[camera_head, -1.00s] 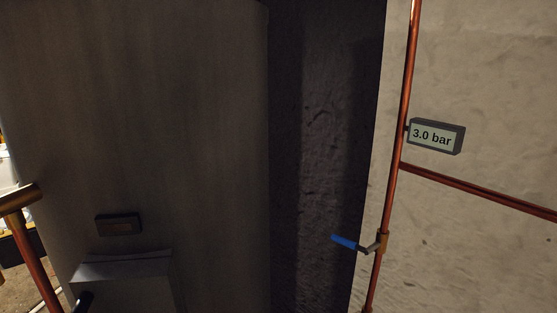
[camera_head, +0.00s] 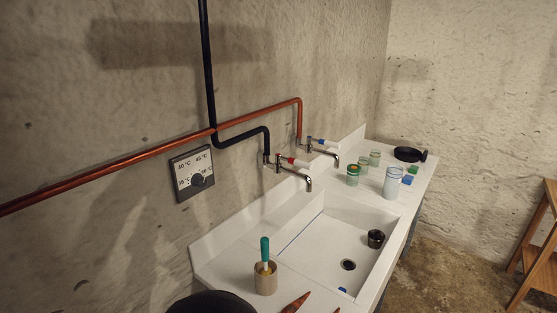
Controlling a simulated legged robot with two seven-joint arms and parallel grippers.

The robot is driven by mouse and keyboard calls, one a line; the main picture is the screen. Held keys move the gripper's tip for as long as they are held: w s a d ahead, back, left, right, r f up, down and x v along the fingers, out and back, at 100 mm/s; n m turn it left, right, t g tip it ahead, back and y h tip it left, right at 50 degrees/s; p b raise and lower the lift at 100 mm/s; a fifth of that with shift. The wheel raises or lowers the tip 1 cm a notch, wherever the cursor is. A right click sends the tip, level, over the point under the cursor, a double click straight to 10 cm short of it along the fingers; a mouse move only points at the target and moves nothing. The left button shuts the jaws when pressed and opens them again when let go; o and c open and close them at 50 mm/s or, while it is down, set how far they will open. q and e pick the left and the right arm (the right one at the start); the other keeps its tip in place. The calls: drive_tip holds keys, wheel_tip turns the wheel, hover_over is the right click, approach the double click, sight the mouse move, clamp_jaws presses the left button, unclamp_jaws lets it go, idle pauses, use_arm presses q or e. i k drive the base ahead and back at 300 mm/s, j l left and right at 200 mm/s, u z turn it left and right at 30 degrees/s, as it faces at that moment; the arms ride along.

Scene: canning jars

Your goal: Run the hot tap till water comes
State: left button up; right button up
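The tap with the red-marked lever (camera_head: 291,161) is on the wall at the near end of the sink, fed by the black pipe (camera_head: 243,137). Its spout (camera_head: 305,181) points over the basin, and I see no water coming from it. A second tap with a blue-marked lever (camera_head: 324,142) is further along, fed by the copper pipe (camera_head: 150,157). The white sink basin (camera_head: 325,240) holds a small dark cup (camera_head: 376,239) near the drain (camera_head: 348,265). Neither gripper can be made out in this view.
A temperature dial panel (camera_head: 193,174) is on the wall to the left. Several jars, one of them a tall jar (camera_head: 392,182), and a black pan (camera_head: 408,154) stand on the far counter. A beige pot (camera_head: 265,279) with a teal-handled tool stands at the near end. A wooden stand (camera_head: 538,250) is at right.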

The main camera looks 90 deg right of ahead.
sight(278, 158)
drive_tip(key=z, duration=0.5)
drive_tip(key=j+z, duration=0.1)
drive_tip(key=z, duration=1.35)
drive_tip(key=k+j+z, duration=0.1)
drive_tip(key=z, duration=0.9)
